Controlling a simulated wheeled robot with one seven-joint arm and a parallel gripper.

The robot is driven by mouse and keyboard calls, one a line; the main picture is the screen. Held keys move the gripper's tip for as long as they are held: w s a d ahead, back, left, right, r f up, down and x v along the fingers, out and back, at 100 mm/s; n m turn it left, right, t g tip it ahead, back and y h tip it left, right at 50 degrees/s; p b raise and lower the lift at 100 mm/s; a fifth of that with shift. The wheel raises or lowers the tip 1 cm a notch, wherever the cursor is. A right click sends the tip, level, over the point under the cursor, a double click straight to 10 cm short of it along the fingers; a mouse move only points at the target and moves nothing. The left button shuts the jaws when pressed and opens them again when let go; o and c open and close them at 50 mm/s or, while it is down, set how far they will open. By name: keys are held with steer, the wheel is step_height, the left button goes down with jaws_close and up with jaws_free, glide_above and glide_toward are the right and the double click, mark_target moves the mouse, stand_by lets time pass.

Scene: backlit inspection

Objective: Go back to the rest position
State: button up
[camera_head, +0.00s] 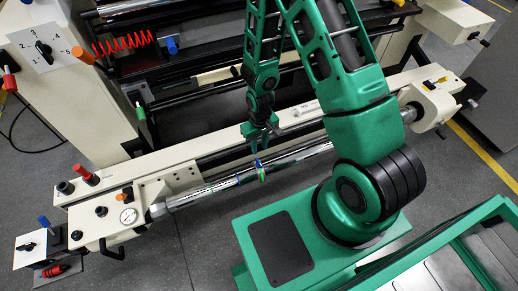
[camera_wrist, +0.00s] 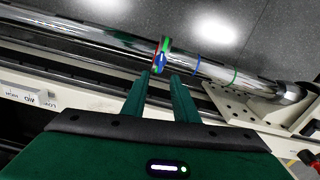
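My gripper (camera_head: 260,148) hangs over the machine's front beam, just behind a chrome bar (camera_head: 205,188). In the wrist view its two green fingers (camera_wrist: 161,76) stand apart with a clear gap and nothing held between them. Just beyond the fingertips a band of red, green and blue (camera_wrist: 162,54) sits around the chrome bar (camera_wrist: 100,38). The band also shows in the head view (camera_head: 262,173), a little in front of the fingertips. I cannot tell whether a fingertip touches the bar.
A cream control panel (camera_head: 40,48) with knobs rises at left. A green-framed table (camera_head: 478,240) stands at lower right. Grey floor (camera_head: 150,268) is open in front.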

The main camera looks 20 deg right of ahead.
steer(key=shift+r, duration=0.1)
stand_by(0.5)
steer(key=s+d+r+m, duration=0.1)
steer(key=d+r, duration=0.3)
steer(key=r, duration=0.3)
steer(key=s+d+r+m+h, duration=0.1)
steer(key=d+r, duration=0.4)
steer(key=r, duration=0.3)
steer(key=s+d+r+m, duration=0.1)
steer(key=d+r, duration=0.3)
steer(key=r, duration=0.3)
steer(key=s+d+r+m, duration=0.2)
steer(key=s+r, duration=0.6)
steer(key=s, duration=0.1)
steer(key=s+d+r+m+y, duration=0.1)
steer(key=s+d+r+m, duration=0.1)
steer(key=s+r, duration=0.6)
steer(key=shift+s+r+m, duration=0.2)
steer(key=shift+s+m, duration=0.3)
steer(key=shift+s, duration=0.7)
steer(key=shift+d, duration=0.1)
